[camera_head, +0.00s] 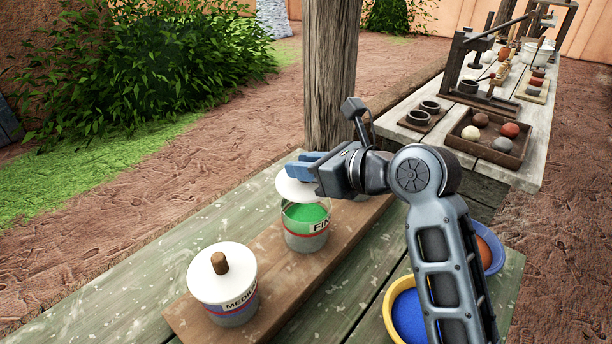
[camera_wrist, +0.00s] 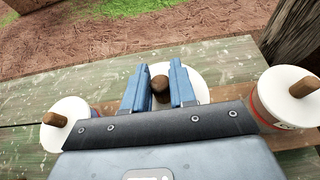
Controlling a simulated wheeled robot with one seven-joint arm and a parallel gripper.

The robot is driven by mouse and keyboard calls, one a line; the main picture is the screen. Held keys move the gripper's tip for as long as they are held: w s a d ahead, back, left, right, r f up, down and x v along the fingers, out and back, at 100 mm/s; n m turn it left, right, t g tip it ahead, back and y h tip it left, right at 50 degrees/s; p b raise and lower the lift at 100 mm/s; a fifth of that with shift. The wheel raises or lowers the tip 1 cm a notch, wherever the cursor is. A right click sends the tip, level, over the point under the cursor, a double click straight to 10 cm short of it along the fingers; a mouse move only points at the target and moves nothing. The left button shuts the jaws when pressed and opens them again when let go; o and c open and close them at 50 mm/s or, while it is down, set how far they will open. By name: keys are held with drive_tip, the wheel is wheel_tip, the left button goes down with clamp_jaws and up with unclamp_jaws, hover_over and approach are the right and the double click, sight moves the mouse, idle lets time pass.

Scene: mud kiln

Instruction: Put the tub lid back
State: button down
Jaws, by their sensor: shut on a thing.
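My gripper (camera_head: 303,167) is shut on the brown knob (camera_wrist: 160,89) of a white round tub lid (camera_head: 292,188). In the wrist view the lid (camera_wrist: 196,84) shows under and around the two blue fingers. An open tub (camera_head: 306,243) labelled "FIN…", the rest of the label hidden, holds green material. The held lid is just above and slightly behind its rim in the head view; green contents still show below it. The exact gap is hard to judge.
A lidded "MEDIU…" tub (camera_head: 222,285) stands front left on the brown board (camera_head: 270,262). Another lidded tub (camera_wrist: 283,98) stands at the right in the wrist view. A wooden post (camera_head: 331,75) rises behind my gripper. A blue-filled yellow bowl (camera_head: 398,301) is beside my arm.

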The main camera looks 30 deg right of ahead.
drive_tip(key=shift+f, duration=1.2)
drive_tip(key=shift+f, duration=0.6)
drive_tip(key=c, duration=0.9)
unclamp_jaws()
drive_tip(key=shift+r, duration=0.1)
drive_tip(key=shift+r, duration=0.3)
drive_tip(key=v, duration=1.2)
drive_tip(key=shift+r, duration=0.15)
